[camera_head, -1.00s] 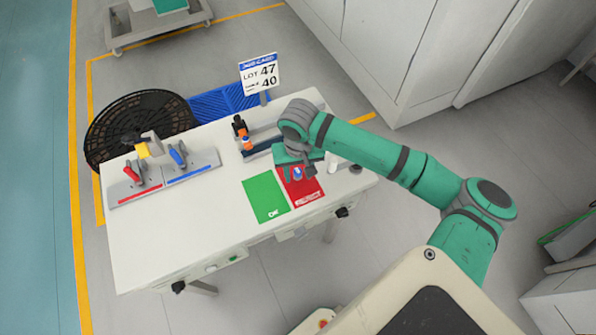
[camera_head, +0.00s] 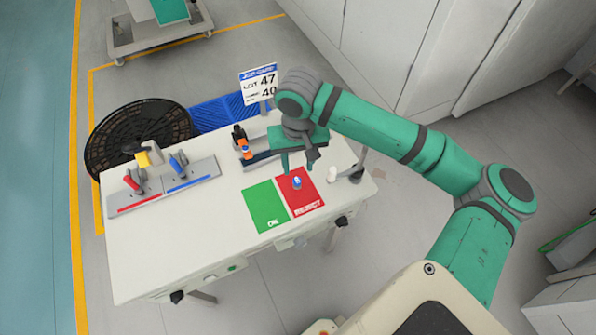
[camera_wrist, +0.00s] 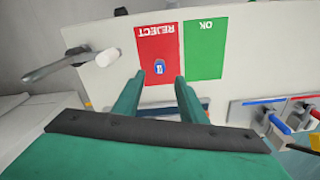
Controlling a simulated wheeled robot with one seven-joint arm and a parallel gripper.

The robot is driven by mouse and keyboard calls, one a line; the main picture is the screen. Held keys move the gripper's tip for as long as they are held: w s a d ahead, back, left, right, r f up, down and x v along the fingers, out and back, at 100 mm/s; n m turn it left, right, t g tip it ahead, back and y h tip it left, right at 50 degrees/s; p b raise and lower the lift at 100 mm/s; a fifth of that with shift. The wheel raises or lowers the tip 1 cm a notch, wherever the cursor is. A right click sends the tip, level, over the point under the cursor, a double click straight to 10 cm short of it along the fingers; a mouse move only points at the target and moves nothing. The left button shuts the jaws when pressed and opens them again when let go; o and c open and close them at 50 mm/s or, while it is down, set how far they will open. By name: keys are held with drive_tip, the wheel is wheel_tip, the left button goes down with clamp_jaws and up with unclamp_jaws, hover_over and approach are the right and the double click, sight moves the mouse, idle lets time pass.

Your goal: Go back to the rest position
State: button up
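My gripper (camera_head: 299,160) is above the back right part of the white table. In the wrist view my gripper (camera_wrist: 160,84) shows its two green fingers apart, with nothing between them. A small blue and white piece (camera_head: 297,182) stands on the red REJECT mat (camera_head: 308,205), below and apart from the fingers. It also shows in the wrist view (camera_wrist: 159,66), on the red mat near the fingertips in the picture. The green OK mat (camera_head: 265,206) is bare.
The white table (camera_head: 170,255) is clear at front. Red and blue toggle clamps stand on a grey plate (camera_head: 163,186) at left. An orange and black device (camera_head: 243,146) is behind the mats. A job card sign (camera_head: 259,84) stands at the back. A post (camera_head: 357,168) is at right.

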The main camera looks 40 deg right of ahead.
drive_tip(key=shift+r, duration=0.75)
